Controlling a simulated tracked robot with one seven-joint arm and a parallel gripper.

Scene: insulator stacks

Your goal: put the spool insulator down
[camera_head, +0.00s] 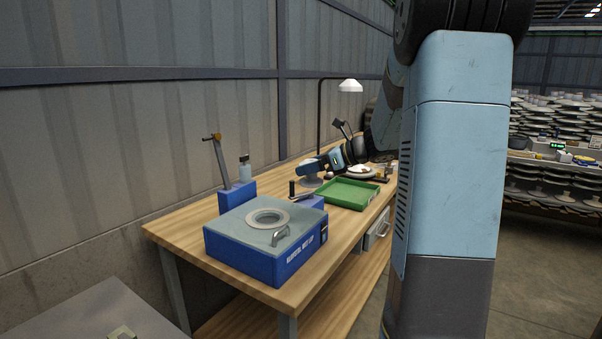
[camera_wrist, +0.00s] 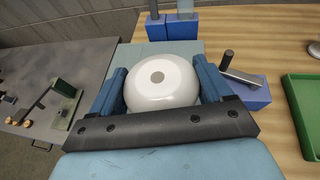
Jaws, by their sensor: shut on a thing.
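In the wrist view, the white, round spool insulator (camera_wrist: 158,99) with a grey centre sits between the two blue fingers of my gripper (camera_wrist: 162,80). The fingers press on its left and right sides. I see it from above, so its underside is hidden. Behind it shows the teal top of a blue box (camera_wrist: 193,48). In the head view this blue box (camera_head: 290,259) stands on the wooden bench, with a round ringed opening (camera_head: 268,218) in its top and a small metal handle.
A blue stand with upright tools (camera_head: 237,196) is behind the box. A lever device (camera_wrist: 244,86) and green tray (camera_head: 348,194) lie to its right. A lamp (camera_head: 350,86) and tools stand farther back. A grey table (camera_head: 90,312) is at left.

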